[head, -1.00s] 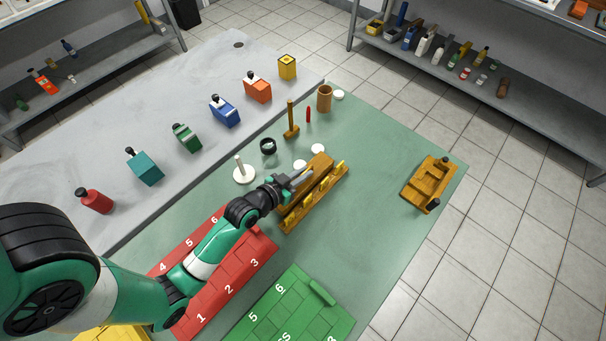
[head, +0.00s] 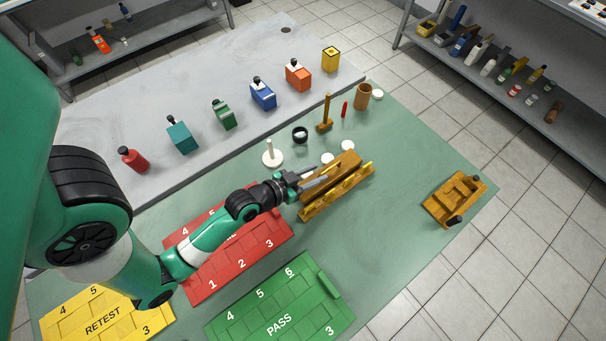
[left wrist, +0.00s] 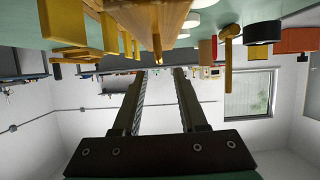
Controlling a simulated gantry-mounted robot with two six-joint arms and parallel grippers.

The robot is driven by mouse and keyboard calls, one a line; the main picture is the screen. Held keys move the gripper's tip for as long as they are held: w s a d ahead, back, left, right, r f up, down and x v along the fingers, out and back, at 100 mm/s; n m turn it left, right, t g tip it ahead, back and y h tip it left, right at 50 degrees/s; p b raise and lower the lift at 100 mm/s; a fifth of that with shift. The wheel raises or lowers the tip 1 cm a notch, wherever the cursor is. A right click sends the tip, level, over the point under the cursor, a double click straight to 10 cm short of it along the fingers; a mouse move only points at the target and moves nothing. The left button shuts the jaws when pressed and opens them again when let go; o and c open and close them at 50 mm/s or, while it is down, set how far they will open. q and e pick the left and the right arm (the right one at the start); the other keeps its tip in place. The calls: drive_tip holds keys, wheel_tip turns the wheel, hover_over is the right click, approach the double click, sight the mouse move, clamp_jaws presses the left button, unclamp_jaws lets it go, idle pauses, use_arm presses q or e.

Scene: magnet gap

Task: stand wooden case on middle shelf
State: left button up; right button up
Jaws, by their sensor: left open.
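The wooden case appears to be the long brown wooden piece (head: 344,165) along the back of a wooden rack with yellow uprights (head: 340,197) on the green mat. I cannot tell clearly where case and rack divide. In the left wrist view, which is upside down, a wooden piece (left wrist: 155,18) shows at the top, beside yellow blocks (left wrist: 62,22). My left gripper (head: 318,179) is open and lies level over the left end of the wood. Its fingers (left wrist: 157,72) have nothing between them; contact with the wood cannot be told. My right gripper is out of view.
Red (head: 240,255), green (head: 280,305) and yellow (head: 105,315) numbered trays lie in front. A second wooden fixture (head: 440,205) stands at right. A mallet (head: 325,115), wooden cup (head: 363,97) and white spindle (head: 271,155) stand behind. Shelving (head: 500,70) is at back right.

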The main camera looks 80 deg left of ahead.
use_arm(q)
drive_tip(key=v, duration=0.5)
drive_tip(key=shift+s+d+r, duration=0.1)
drive_tip(key=shift+s+r, duration=0.05)
drive_tip(key=shift+s, duration=0.15)
drive_tip(key=w+d+r+m+t+h, duration=0.1)
drive_tip(key=w+r+t, duration=0.2)
drive_tip(key=w+r, duration=0.5)
drive_tip(key=w+d+r+m+t, duration=0.15)
drive_tip(key=w+r, duration=0.25)
drive_tip(key=r, duration=0.7)
drive_tip(key=w+d+r+m+t+h, duration=0.1)
drive_tip(key=w+r+t, duration=0.2)
drive_tip(key=w+r, duration=0.5)
drive_tip(key=s+d+r+t+h, duration=0.1)
drive_tip(key=s+d+r+t, duration=0.1)
drive_tip(key=r, duration=0.8)
drive_tip(key=s+d+r+m+t+h, duration=0.1)
drive_tip(key=d+r, duration=0.4)
drive_tip(key=r, duration=0.6)
drive_tip(key=s+d+r+t+h, duration=0.2)
drive_tip(key=s+d+r+t, duration=0.2)
drive_tip(key=r, duration=0.7)
drive_tip(key=shift+s+d+r+h, duration=0.2)
drive_tip(key=shift+s+r+h, duration=0.05)
drive_tip(key=shift+s+h, duration=0.15)
drive_tip(key=shift+m, duration=0.25)
drive_tip(key=shift+c, duration=1.2)
